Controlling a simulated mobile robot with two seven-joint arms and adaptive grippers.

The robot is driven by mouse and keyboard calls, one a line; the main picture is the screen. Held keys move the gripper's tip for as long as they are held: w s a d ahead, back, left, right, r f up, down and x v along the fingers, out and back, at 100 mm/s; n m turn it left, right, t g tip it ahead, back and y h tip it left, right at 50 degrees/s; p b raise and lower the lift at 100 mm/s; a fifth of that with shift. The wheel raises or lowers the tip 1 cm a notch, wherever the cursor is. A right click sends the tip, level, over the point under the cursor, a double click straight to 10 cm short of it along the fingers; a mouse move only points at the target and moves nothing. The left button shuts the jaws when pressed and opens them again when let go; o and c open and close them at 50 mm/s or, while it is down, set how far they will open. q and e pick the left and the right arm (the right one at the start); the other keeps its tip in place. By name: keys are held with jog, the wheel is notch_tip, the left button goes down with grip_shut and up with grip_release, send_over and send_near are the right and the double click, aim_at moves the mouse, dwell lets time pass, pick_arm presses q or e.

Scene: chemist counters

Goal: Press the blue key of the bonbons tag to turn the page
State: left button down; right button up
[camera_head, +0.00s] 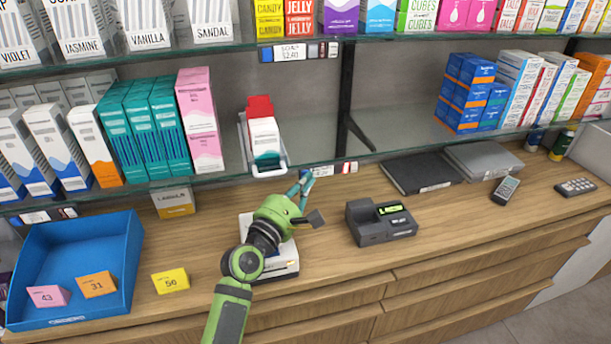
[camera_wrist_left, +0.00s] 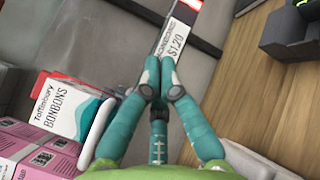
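The bonbons tag (camera_head: 325,171) is on the front edge of the lower shelf, right of the bonbons box (camera_head: 264,138). The wrist view shows the tag (camera_wrist_left: 176,38) reading $1.20, with dark and red parts at its far end; I cannot make out the blue key. My left gripper (camera_head: 304,181) is just left of and slightly below the tag. In the wrist view its teal fingers (camera_wrist_left: 160,77) are together and empty, close to the tag's near end; whether they touch it is unclear. My right gripper is not in view.
A white-framed holder (camera_head: 269,171) sticks out around the bonbons box. Below are a dark label printer (camera_head: 381,226), a blue tray (camera_head: 75,240) and a yellow card (camera_head: 171,281) on the counter. Another tag (camera_head: 299,52) is on the upper shelf edge.

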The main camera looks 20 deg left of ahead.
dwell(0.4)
pick_arm(q)
jog(key=shift+s+d+p, duration=0.4)
jog(key=shift+s+d, duration=0.05)
jog(key=shift+s, duration=0.2)
jog(key=s+d, duration=0.1)
jog(key=s, duration=0.1)
jog(key=s+d+p, duration=0.1)
jog(key=s, duration=0.1)
jog(key=shift+d+p, duration=0.3)
jog(key=shift+d, duration=0.1)
dwell(0.6)
